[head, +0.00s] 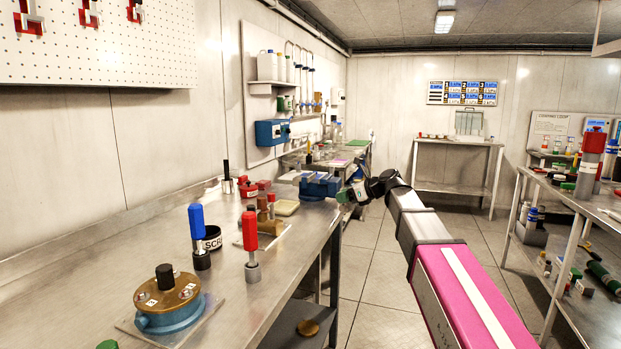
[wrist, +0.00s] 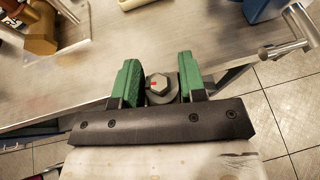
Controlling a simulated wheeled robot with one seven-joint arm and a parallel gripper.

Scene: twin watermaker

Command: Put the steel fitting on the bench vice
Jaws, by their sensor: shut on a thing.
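In the wrist view, my gripper (wrist: 158,82) is shut on the steel fitting (wrist: 160,90), a grey piece with a hexagonal top and a small red mark. The green fingers stand on either side of it. In the head view my gripper (head: 347,196) is at the bench's right edge, just right of the blue bench vice (head: 319,187). I cannot make out the fitting there. Part of the vice (wrist: 258,10) shows at the top right of the wrist view, with its metal handle (wrist: 290,48). The fitting is apart from the vice, over or near the bench edge.
The steel bench (head: 150,240) carries a blue-handled tool (head: 196,225), a red-handled tool (head: 250,235), a blue round housing with a brass top (head: 168,302) and a cream tray (head: 285,208). Tiled floor (head: 375,270) lies open right of the bench.

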